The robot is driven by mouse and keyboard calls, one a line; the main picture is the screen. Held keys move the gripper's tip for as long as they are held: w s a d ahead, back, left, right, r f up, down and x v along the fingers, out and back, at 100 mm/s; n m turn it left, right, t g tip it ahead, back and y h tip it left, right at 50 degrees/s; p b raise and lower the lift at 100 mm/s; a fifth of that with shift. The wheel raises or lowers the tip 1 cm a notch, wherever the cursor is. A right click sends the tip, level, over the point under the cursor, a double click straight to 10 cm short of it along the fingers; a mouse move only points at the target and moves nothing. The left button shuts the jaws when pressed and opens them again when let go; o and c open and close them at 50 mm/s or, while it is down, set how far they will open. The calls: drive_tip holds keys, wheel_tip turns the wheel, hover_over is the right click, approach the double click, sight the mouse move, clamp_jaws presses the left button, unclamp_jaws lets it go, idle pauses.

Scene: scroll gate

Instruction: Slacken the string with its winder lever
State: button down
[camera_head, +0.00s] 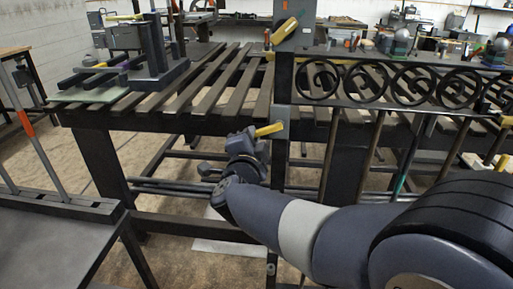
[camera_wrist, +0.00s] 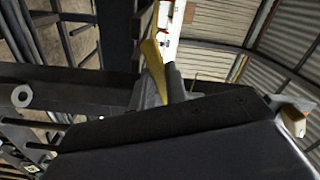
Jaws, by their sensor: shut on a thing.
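A yellow lever (camera_head: 270,129) sticks out of a small grey bracket (camera_head: 281,121) low on the gate's dark post. My gripper (camera_head: 256,136) is at this lever and shut on it, with my arm reaching in from the lower right. The lever also shows in the wrist view (camera_wrist: 153,58), rising from between the grey fingers (camera_wrist: 168,92). A second yellow lever (camera_head: 284,31) sits on a grey plate (camera_head: 299,18) at the top of the same post. I cannot make out the string in either view. Which lever belongs to its winder is not clear.
The dark gate with scroll rings (camera_head: 365,83) stands to the right. A slatted bench (camera_head: 215,88) is behind, carrying a dark fixture (camera_head: 157,70). A grey table (camera_head: 60,240) stands at the lower left. Open floor shows between the table and bench.

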drive_tip(key=shift+a+r+m+b, duration=0.15)
drive_tip(key=shift+r+m+b, duration=0.15)
drive_tip(key=shift+r+m, duration=0.65)
drive_tip(key=shift+a+r+m+b, duration=0.1)
drive_tip(key=shift+r+m+b, duration=0.3)
drive_tip(key=shift+m, duration=1.05)
drive_tip(key=shift+r, duration=0.1)
drive_tip(key=c, duration=1.4)
unclamp_jaws()
drive_tip(key=s+p, duration=0.2)
drive_tip(key=s, duration=0.8)
drive_tip(key=shift+s+a, duration=0.2)
drive_tip(key=shift+s, duration=0.15)
drive_tip(key=w+b, duration=0.1)
drive_tip(key=w, duration=0.9)
drive_tip(key=shift+w+d+b, duration=0.2)
drive_tip(key=shift+w+b, duration=0.15)
drive_tip(key=shift+w, duration=0.05)
